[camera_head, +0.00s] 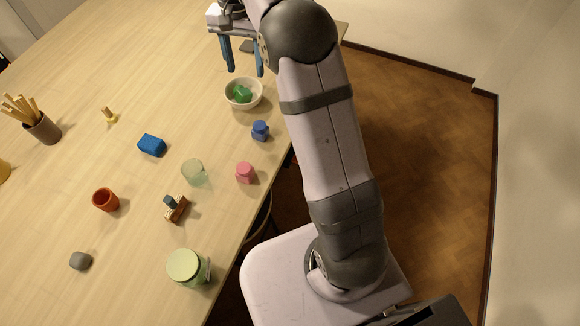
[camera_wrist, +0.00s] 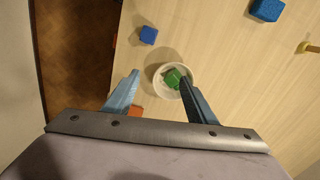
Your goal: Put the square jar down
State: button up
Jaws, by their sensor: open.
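My gripper (camera_head: 245,71) is open, with nothing held between its blue fingers, at the far end of the table. In the wrist view the gripper (camera_wrist: 160,78) points down at the table, one fingertip overlapping the white bowl (camera_wrist: 158,84). In the head view the bowl (camera_head: 231,101) stands just nearer than the fingers, with a green thing (camera_head: 242,93) in it. An orange-red block-like thing (camera_wrist: 137,112) shows between the fingers in the wrist view. Small lidded-looking blue (camera_head: 260,131) and pink (camera_head: 245,174) pieces stand along the edge. I cannot tell which thing is the square jar.
The table's edge runs close by the bowl, with floor beyond. A blue block (camera_head: 152,145), a clear glass (camera_head: 194,173), a red cup (camera_head: 105,200), a stamp-like piece (camera_head: 176,208), a grey stone (camera_head: 80,261) and a green-lidded jar (camera_head: 186,267) stand nearer. The far left table is mostly clear.

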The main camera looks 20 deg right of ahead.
jog(key=s+f+n, duration=0.2)
jog(key=s+f, duration=0.1)
jog(key=s, duration=0.6)
jog(key=s+f+n, duration=0.3)
jog(key=s, duration=0.7)
jog(key=s+f+n, duration=0.2)
jog(key=s+f, duration=0.1)
jog(key=s, duration=0.7)
jog(key=shift+d+f, duration=0.15)
jog(key=shift+f, duration=0.1)
